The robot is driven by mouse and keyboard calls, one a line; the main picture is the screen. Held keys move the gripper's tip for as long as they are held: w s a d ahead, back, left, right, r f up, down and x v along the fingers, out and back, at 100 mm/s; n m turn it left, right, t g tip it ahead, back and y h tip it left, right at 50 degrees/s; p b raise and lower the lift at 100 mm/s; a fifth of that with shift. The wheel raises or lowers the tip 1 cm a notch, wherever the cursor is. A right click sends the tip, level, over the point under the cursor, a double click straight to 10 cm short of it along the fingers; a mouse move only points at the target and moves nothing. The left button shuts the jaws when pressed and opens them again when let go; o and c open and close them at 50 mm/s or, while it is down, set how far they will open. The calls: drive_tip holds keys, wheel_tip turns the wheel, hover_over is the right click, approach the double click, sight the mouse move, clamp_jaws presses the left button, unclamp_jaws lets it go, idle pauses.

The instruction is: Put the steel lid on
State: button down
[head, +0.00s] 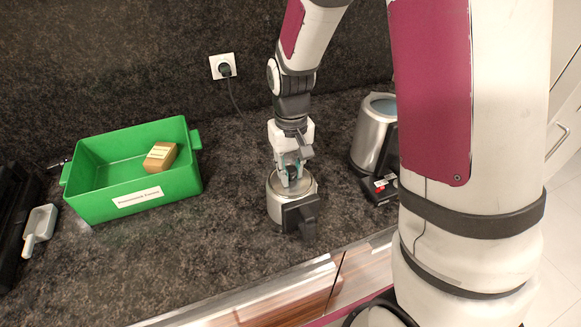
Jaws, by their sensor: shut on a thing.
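A short steel pot (276,208) with a black handle (302,214) stands upright on the dark counter. My gripper (291,180) points down over the pot's top and is shut on the steel lid (305,186). The lid is at the pot's mouth and mostly hidden by my fingers. I cannot tell whether it lies flat on the rim or is slightly above it.
A green crate (182,183) holding a brown box (160,156) stands at left. A steel kettle (369,134) stands at right on a black base (381,190). A pale scoop (39,229) lies far left. A plugged wall socket (223,66) is behind. Counter between crate and pot is clear.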

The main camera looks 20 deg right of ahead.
drive_tip(key=c, duration=1.3)
unclamp_jaws()
wheel_tip(320, 180, up, 12)
drive_tip(key=shift+r, duration=0.1)
drive_tip(key=s+r+t, duration=0.2)
drive_tip(key=s+r, duration=0.3)
drive_tip(key=s, duration=0.4)
drive_tip(key=s+r+t, duration=0.3)
drive_tip(key=s+r, duration=0.3)
drive_tip(key=s, duration=0.2)
drive_tip(key=shift+s+t, duration=0.3)
drive_tip(key=shift+s, duration=0.05)
